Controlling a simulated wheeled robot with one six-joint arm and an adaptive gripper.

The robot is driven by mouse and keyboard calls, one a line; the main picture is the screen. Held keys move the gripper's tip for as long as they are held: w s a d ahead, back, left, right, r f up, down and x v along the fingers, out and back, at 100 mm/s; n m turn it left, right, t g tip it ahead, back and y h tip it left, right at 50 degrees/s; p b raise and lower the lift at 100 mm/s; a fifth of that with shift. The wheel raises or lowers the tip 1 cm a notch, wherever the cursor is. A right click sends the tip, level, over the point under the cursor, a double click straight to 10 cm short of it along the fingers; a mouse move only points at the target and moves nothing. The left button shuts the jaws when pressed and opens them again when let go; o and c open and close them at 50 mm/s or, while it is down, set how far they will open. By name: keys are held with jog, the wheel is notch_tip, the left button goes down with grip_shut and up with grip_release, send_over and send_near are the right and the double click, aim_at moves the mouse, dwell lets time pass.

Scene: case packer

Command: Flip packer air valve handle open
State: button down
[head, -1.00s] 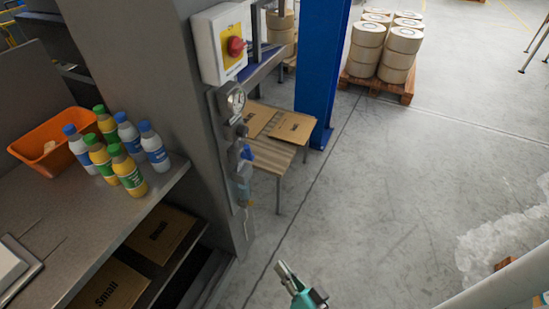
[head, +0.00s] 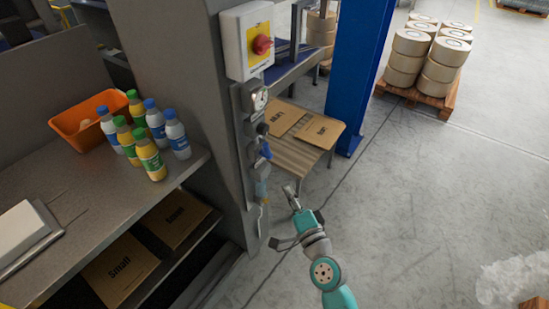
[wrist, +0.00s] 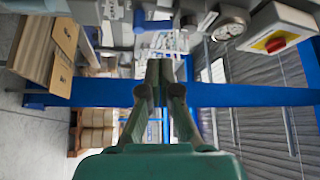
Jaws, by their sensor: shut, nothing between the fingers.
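The blue valve handle (head: 265,150) is on the air unit on the side of the grey machine column, below the round gauge (head: 260,99). It sticks out toward the lower right. In the wrist view the blue handle (wrist: 139,20) is near the top edge, above and left of my fingertips, and the gauge (wrist: 231,23) is to its right. My gripper (head: 290,190) is to the right of and below the handle, apart from it. In the wrist view my gripper (wrist: 161,70) has its fingers together and empty.
A red and yellow switch box (head: 246,42) is above the gauge. Bottles (head: 150,153) and an orange bin (head: 88,122) stand on the grey counter at left. A wooden table (head: 295,155) with flat cardboard and a blue post (head: 360,75) are behind.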

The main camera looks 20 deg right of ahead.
jog(key=w, duration=0.4)
jog(key=w+r, duration=0.1)
jog(key=w, duration=0.7)
jog(key=shift+w+a+r, duration=0.1)
jog(key=shift+a+r, duration=0.25)
jog(key=shift+a, duration=0.05)
jog(key=shift+w+d+r, duration=0.15)
jog(key=shift+w+r, duration=0.1)
jog(key=shift+w, duration=0.15)
jog(key=shift+w+d+r, duration=0.25)
jog(key=shift+r, duration=0.1)
send_near(269, 150)
jog(key=s, duration=0.4)
jog(key=shift+d+f, duration=0.3)
jog(key=shift+f, duration=0.05)
